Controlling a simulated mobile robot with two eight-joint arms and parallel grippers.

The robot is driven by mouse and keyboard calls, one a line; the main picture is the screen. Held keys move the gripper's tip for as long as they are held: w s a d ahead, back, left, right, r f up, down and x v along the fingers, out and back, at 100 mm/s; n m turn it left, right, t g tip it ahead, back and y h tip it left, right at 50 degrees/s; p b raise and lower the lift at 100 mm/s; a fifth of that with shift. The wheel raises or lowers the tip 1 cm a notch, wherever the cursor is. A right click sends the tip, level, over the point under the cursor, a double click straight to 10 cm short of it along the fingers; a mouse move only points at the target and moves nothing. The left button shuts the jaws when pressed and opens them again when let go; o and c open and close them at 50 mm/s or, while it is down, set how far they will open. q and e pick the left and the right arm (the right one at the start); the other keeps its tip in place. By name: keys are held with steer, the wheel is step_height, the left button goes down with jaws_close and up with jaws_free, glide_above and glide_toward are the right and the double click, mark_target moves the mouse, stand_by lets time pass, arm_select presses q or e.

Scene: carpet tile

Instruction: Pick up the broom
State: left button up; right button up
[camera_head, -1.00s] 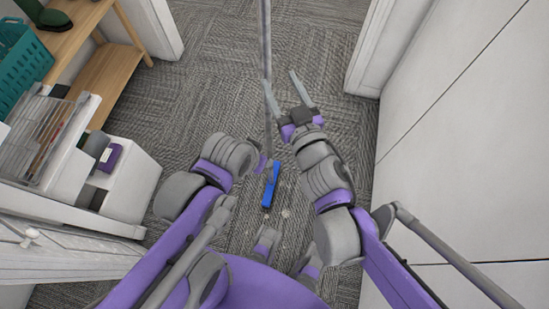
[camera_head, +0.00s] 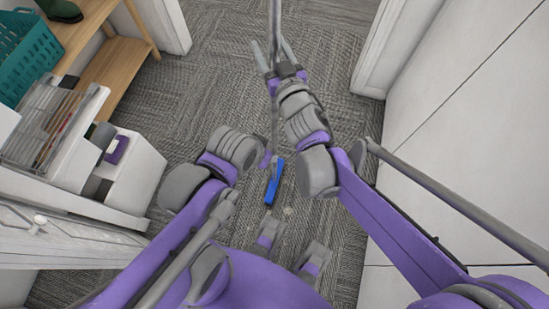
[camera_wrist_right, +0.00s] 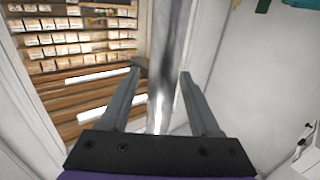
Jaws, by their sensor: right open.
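The broom stands upright, with its blue head (camera_head: 273,183) low near the floor and its long grey handle (camera_head: 275,22) rising to the top of the head view. My right gripper (camera_head: 272,52) is open, with its two fingers on either side of the handle. In the right wrist view the handle (camera_wrist_right: 166,60) runs between the spread fingers (camera_wrist_right: 159,74), with gaps on both sides. My left gripper (camera_head: 265,159) is left of the handle, above the blue head; its fingers cannot be made out.
A white cabinet (camera_head: 135,170) with a wire rack (camera_head: 45,125) stands at the left. A wooden shelf (camera_head: 118,70) with a teal basket (camera_head: 28,55) is behind it. White panels (camera_head: 470,120) close off the right. Carpet (camera_head: 215,75) is clear between them.

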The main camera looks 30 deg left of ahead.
mark_target(274, 6)
jaws_close()
stand_by(0.3)
step_height(274, 6, up, 10)
steer(key=p, duration=0.1)
stand_by(0.6)
steer(key=c, duration=0.6)
jaws_free()
jaws_close()
stand_by(0.5)
